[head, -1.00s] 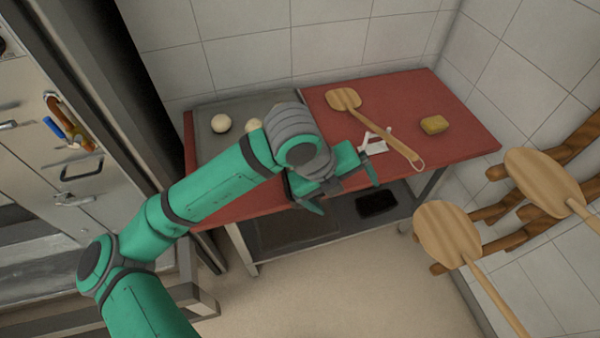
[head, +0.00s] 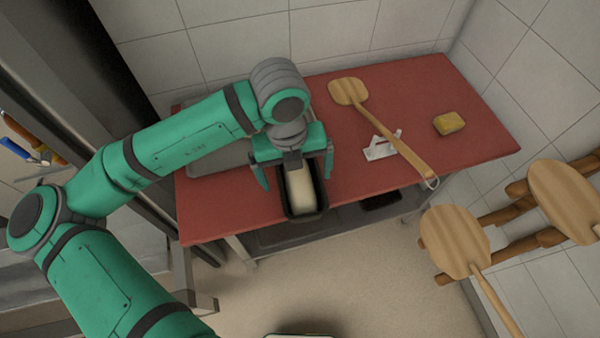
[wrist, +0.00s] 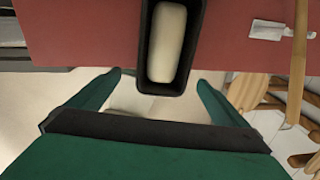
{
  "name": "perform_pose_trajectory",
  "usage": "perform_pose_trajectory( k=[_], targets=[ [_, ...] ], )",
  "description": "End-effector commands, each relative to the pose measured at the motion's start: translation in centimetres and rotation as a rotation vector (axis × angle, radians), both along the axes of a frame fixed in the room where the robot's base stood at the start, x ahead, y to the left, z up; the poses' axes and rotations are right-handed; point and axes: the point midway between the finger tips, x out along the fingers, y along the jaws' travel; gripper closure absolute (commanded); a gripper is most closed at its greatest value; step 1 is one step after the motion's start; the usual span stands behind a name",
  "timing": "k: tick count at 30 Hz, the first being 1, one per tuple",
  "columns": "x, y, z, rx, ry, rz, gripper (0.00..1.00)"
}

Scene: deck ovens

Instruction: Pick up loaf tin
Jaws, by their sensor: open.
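The loaf tin (head: 306,213) is a dark, narrow rectangular pan with a pale dough loaf (head: 300,188) in it. It sits at the front edge of the red table in the head view. In the wrist view the tin (wrist: 148,72) is at the top centre, with the dough (wrist: 167,45) inside. In the wrist view the open fingertips (wrist: 158,78) are spread wider than the tin. I see no contact; part of the tin is hidden beneath my gripper.
On the red table (head: 225,212) are a grey tray (head: 205,160) partly behind my arm, a wooden peel (head: 385,120), a white scraper (head: 382,148) and a yellow sponge (head: 449,123). More wooden peels (head: 455,240) hang on the right wall. Tiled walls stand behind.

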Motion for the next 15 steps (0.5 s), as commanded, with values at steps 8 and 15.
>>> perform_pose_trajectory(
  k=[8,15],
  targets=[
    [0.0,-0.3,-3.9,0.000,0.002,0.001,0.02],
    [0.1,-0.6,-5.5,0.000,0.002,0.000,0.02]
  ],
)
